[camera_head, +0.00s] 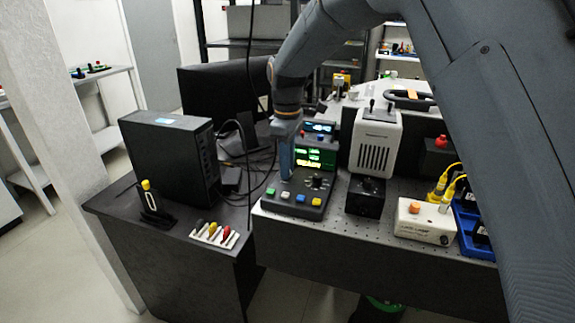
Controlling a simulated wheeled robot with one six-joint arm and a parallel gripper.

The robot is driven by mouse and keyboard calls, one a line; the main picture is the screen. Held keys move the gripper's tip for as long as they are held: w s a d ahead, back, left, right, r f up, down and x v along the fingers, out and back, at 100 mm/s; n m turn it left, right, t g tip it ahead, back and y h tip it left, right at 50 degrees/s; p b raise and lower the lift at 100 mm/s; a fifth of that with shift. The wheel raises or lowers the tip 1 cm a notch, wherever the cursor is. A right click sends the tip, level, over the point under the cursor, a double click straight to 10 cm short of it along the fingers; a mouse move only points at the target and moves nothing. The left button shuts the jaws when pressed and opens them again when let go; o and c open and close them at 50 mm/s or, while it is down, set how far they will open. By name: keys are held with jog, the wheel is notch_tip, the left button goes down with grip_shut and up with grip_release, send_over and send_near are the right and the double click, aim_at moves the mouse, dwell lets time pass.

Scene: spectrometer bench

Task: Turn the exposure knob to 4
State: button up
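A dark control console (301,190) stands at the left front of the perforated bench. It has lit green displays (315,158) on its upright back and colored buttons along its front edge. A round dark knob (318,181) with marks around it sits on the right of the console's sloped face. I cannot read which number it points to. My gripper (286,176) points down over the left part of the console, to the left of the knob and apart from it in the picture. Its blue fingers are seen edge-on, so their opening is hidden. Whether they touch the console is unclear.
A white vented box (375,143) stands right of the console, with a small black box (366,195) before it. A white lamp box (425,221) and blue bins (476,238) are farther right. A black computer case (170,155), monitor and loose cables are at left.

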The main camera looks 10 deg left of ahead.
grip_shut()
jog(key=shift+m, duration=0.4)
jog(key=m+p, duration=0.1)
jog(key=m, duration=0.2)
jog(key=shift+r+m+p, duration=0.1)
jog(key=shift+m+p, duration=0.2)
jog(key=m+p, duration=0.1)
jog(key=m, duration=0.3)
jog(key=shift+m, duration=0.3)
jog(key=m+p, duration=0.1)
jog(key=m, duration=0.3)
jog(key=shift+m, duration=0.3)
jog(key=shift+m+p, duration=0.55)
jog(key=shift+m, duration=1.65)
